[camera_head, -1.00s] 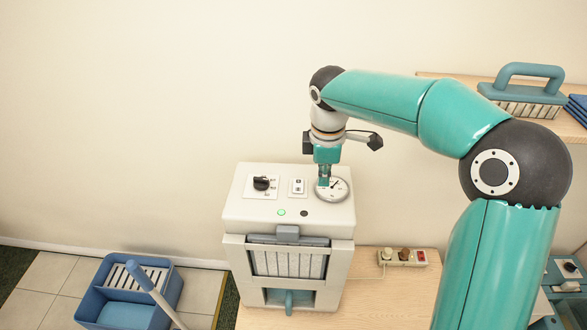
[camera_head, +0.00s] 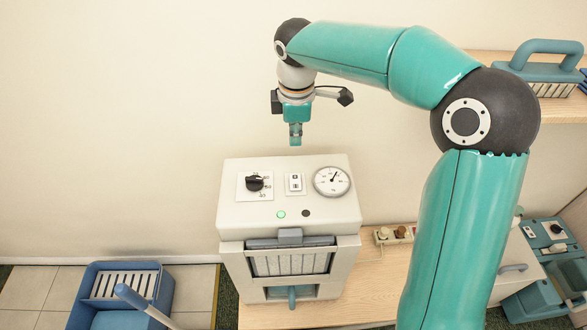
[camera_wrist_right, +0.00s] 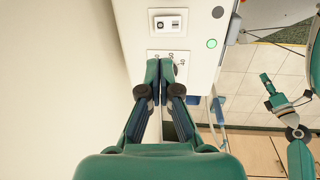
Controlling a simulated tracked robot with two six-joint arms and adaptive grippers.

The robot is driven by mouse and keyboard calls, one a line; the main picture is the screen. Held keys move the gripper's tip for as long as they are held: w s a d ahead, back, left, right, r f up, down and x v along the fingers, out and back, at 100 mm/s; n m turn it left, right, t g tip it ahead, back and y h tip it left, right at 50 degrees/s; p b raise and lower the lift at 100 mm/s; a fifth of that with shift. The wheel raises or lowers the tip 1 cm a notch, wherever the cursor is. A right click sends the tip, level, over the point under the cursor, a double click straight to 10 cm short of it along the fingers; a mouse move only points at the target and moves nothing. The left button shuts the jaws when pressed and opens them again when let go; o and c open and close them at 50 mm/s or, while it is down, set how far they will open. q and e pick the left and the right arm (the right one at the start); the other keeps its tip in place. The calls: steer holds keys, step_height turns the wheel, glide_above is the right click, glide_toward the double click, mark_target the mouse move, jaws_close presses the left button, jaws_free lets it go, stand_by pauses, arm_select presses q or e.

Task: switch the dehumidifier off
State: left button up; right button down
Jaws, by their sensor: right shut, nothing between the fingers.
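The dehumidifier (camera_head: 290,215) is a pale box on a wooden surface. Its top has a black rotary knob (camera_head: 255,184), a small white rocker switch (camera_head: 295,184), a round gauge (camera_head: 332,181) and a lit green lamp (camera_head: 281,214) beside a dark one (camera_head: 306,213). My right gripper (camera_head: 295,142) is shut and empty, apart from the panel, above the switch in the picture. In the right wrist view its fingertips (camera_wrist_right: 166,68) cover the knob; the switch (camera_wrist_right: 168,22) and green lamp (camera_wrist_right: 211,43) show. My left gripper (camera_wrist_right: 270,85) shows small at right there, its jaws unclear.
A power strip (camera_head: 394,234) lies right of the dehumidifier. A blue bucket (camera_head: 120,295) with a handle stands on the floor at left. Another teal machine (camera_head: 550,270) stands lower right.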

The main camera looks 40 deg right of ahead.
mark_target(295, 177)
steer(key=f, duration=0.4)
steer(key=w+f, duration=0.1)
steer(key=f, duration=0.4)
steer(key=d+f+p, duration=0.1)
steer(key=f, duration=0.4)
steer(key=shift+w, duration=0.2)
